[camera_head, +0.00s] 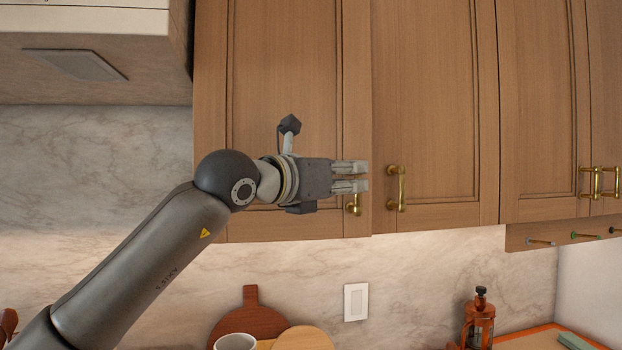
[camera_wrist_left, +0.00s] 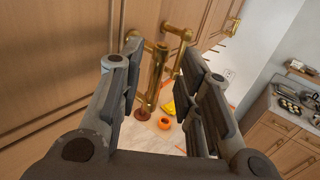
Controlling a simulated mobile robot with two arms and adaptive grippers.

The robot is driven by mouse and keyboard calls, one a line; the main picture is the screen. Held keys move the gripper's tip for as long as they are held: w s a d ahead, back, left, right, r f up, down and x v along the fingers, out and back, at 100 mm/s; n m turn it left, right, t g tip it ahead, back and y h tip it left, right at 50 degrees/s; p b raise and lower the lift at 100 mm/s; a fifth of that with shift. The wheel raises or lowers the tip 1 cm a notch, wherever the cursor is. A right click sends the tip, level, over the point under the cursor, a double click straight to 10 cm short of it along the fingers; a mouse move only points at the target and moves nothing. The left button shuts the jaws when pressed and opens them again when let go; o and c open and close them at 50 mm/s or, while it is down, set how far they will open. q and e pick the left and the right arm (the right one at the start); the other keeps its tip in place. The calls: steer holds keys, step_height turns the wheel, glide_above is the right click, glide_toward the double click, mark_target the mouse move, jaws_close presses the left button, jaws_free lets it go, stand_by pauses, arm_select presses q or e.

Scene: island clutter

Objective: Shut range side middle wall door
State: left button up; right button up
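The wooden wall door on the range hood side (camera_head: 285,80) has its brass handle (camera_head: 354,204) near its lower right corner. The door looks nearly flush with its neighbour, with a small step at the bottom edge; I cannot tell whether it is fully shut. My left gripper (camera_head: 352,177) is in front of this door, fingers pointing right, hiding the upper part of the handle. In the left wrist view the fingers are apart, with the brass handle (camera_wrist_left: 154,78) showing between them; contact is not clear. My right gripper is not in view.
The neighbouring wall door (camera_head: 435,110) has its own brass handle (camera_head: 396,188) just right of my fingers. The range hood (camera_head: 95,60) is at upper left. Below are cutting boards (camera_head: 247,322), a white mug (camera_head: 235,342) and a copper French press (camera_head: 480,322).

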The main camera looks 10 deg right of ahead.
arm_select(q)
steer(key=w+v, duration=0.1)
steer(key=v, duration=0.7)
steer(key=shift+a, duration=0.6)
steer(key=shift+f, duration=0.15)
